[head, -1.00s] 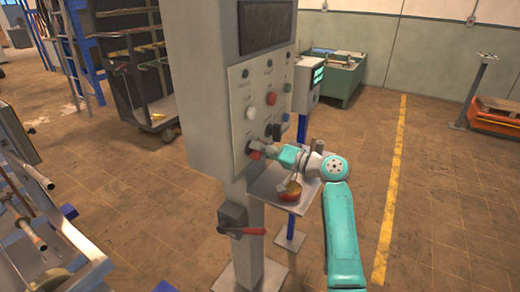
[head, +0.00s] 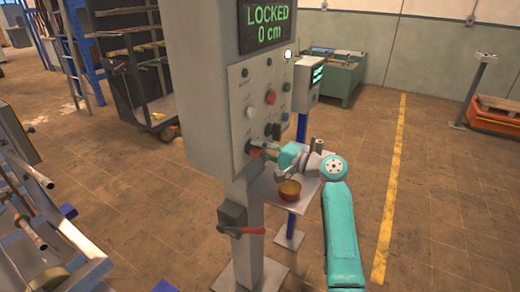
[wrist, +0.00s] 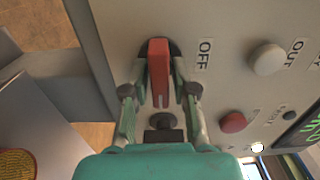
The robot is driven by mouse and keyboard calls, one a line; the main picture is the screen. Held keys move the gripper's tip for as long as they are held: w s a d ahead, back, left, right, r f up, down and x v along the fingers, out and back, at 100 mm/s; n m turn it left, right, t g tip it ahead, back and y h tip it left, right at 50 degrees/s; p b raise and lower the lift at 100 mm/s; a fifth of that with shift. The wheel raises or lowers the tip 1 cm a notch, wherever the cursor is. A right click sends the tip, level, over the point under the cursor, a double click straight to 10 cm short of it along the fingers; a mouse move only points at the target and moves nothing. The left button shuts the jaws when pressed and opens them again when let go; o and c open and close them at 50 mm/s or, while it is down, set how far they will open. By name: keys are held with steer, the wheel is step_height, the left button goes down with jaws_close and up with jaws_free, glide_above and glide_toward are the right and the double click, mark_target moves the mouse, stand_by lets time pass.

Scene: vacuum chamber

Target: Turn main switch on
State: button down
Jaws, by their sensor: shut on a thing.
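The main switch is a red handle (wrist: 158,62) on the grey control panel, beside the printed word OFF in the wrist view. My gripper (wrist: 160,92) is shut on this handle, one finger on each side of it. In the head view my gripper (head: 265,152) is at the lower left of the panel face, and its fingers hide most of the switch. The screen (head: 266,25) at the top of the control box (head: 205,90) is lit and reads LOCKED 0 cm in green.
A red button (head: 270,97), a white button (head: 249,113) and a black knob (head: 275,130) are close above my gripper. A red-handled lever (head: 246,231) sticks out from the post below.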

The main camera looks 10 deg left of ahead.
steer(key=shift+f, duration=0.1)
stand_by(0.3)
steer(key=c, duration=1.1)
jaws_free()
steer(key=shift+d, duration=0.15)
steer(key=v, duration=1.1)
steer(key=shift+s+d, duration=0.15)
steer(key=shift+d, duration=0.25)
